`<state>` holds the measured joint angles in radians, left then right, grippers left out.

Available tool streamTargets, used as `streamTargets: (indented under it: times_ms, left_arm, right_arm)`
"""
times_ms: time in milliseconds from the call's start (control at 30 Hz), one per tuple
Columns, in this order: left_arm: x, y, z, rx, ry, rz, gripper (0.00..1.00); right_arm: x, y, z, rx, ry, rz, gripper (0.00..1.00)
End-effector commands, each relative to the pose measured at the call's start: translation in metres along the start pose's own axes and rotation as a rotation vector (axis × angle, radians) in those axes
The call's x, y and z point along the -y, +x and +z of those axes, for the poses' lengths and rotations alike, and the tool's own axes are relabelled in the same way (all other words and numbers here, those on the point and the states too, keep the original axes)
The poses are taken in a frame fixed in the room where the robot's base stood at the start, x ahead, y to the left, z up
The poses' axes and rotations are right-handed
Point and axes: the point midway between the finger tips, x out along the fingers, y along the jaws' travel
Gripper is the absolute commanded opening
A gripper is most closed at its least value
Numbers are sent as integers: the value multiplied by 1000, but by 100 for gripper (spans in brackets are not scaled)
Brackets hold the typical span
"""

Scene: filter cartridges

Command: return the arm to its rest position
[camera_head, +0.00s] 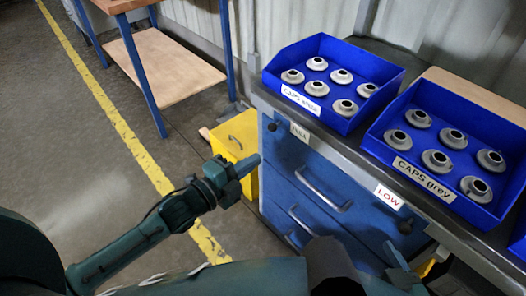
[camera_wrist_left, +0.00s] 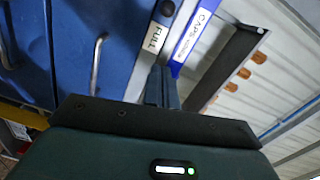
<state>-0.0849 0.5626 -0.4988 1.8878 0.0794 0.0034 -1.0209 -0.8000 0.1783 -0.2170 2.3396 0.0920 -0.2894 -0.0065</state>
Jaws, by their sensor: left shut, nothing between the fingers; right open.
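My left arm reaches in from the lower left in the head view. Its gripper (camera_head: 250,163) is shut and empty, in front of the blue drawer cabinet and above the yellow bin. In the left wrist view the shut fingers (camera_wrist_left: 160,86) point toward the cabinet top, near the FULL label and the edge of a blue bin, with nothing between them. My right gripper (camera_head: 398,268) shows only in part at the bottom right of the head view, low in front of the cabinet. It is open, and much of it is cut off or hidden.
A blue drawer cabinet (camera_head: 320,207) carries blue bins of grey caps, labelled CAPS white (camera_head: 345,112) and CAPS grey (camera_head: 398,152). A yellow bin (camera_head: 238,140) stands on the floor beside it. A wooden workbench (camera_head: 165,77) is behind. Open floor lies left, past a yellow line.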

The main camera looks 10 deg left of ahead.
Motion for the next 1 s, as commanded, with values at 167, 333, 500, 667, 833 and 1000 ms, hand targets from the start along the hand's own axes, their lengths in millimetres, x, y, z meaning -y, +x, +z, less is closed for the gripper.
streamTargets:
  times_ms: [167, 333, 500, 667, 833, 1000]
  left_arm:
    - [0, -7, 0, -1, 1, 0, 0]
    - [0, -6, 0, -1, 1, -1, 0]
    - [0, -6, 0, -1, 1, 0, 0]
    - [0, -7, -1, 0, -8, 0, 0]
    - [-12, -24, -23, 35, -262, 16, 0]
    - [-24, -61, -51, 144, -756, 25, 0]
  right_arm:
    - [0, 0, 4, 9, 1, 1, 80]
    - [-1, 0, 4, 8, 2, 2, 80]
    - [-1, 0, 3, 5, 5, 4, 80]
    - [-1, 0, -2, -7, 4, 5, 80]
    - [-1, 0, -1, -4, 3, 4, 80]
    - [-1, 0, 0, -2, 3, 4, 80]
